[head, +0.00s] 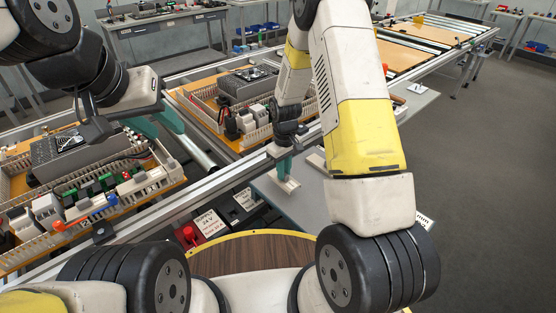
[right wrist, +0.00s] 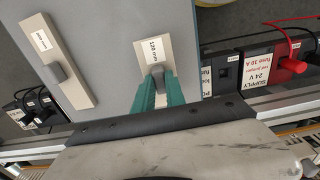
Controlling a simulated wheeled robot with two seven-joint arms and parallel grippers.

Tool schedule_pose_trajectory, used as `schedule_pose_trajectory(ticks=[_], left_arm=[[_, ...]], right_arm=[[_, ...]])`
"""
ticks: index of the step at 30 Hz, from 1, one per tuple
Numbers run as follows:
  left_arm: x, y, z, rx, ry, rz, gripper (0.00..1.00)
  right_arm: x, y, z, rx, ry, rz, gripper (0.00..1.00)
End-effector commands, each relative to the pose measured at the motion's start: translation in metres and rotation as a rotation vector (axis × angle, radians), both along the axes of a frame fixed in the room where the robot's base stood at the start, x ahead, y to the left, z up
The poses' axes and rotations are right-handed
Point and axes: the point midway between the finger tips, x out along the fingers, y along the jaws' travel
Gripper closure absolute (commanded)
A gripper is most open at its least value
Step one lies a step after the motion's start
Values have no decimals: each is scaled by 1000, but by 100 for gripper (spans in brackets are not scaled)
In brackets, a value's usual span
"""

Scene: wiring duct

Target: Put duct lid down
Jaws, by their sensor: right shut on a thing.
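My right gripper (head: 284,170) has teal fingers pointing down. In the right wrist view its fingers (right wrist: 157,90) are shut on the grey knob of a beige duct lid (right wrist: 150,52) labelled 120 mm. This lid (head: 289,186) is over the grey side table (head: 308,205), near its left edge. It looks flat on the table or just above it; I cannot tell which. A second, longer beige lid (right wrist: 57,62) with a grey knob lies beside it on the table. My left gripper (head: 157,122) is open and empty above the near wiring board.
The near wiring board (head: 160,185) with ducts and components stands on the conveyor at left; another board (head: 195,105) is behind it. A supply box (head: 209,223) with a red plug (head: 188,234) is left of the side table. The floor at right is clear.

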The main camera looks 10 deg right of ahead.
Motion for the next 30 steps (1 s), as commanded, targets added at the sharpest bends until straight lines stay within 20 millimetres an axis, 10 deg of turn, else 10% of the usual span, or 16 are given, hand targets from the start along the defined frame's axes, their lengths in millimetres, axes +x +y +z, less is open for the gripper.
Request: schedule_pose_trajectory(ticks=[14,18,30], left_arm=[[0,0,0,0,0,0,64],[0,0,0,0,0,0,64],[0,0,0,0,0,0,64]], right_arm=[[-3,1,-32,-1,4,1,100],[-3,1,-32,-1,4,1,63],[-2,1,-26,0,2,1,63]])
